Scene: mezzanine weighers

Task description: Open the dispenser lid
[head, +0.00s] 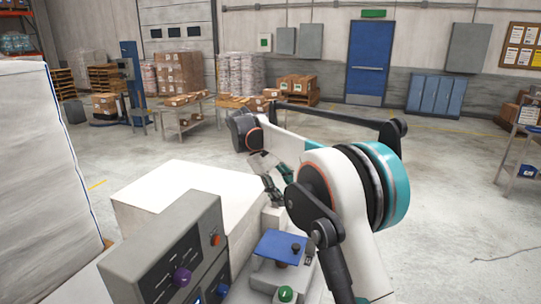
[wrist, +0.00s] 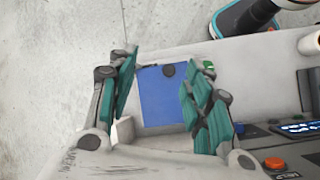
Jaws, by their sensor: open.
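The dispenser lid looks like the blue panel (head: 277,243) with a small black knob (head: 295,247), on a pale housing low in the head view. It lies roughly flat over the housing. In the wrist view the blue lid (wrist: 160,100) is in the middle, with its black knob (wrist: 168,70) near its upper edge. My gripper (wrist: 160,82) is open and empty, one teal finger on each side of the lid in that view. In the head view my gripper (head: 271,186) is small, beyond the lid and partly hidden by my arm.
A grey control box (head: 150,262) with a purple knob (head: 182,277) and an orange button (head: 215,240) stands left of the lid. A green button (head: 286,294) is in front. A tall white stack (head: 35,150) stands at the far left. The floor (head: 440,220) at right is clear.

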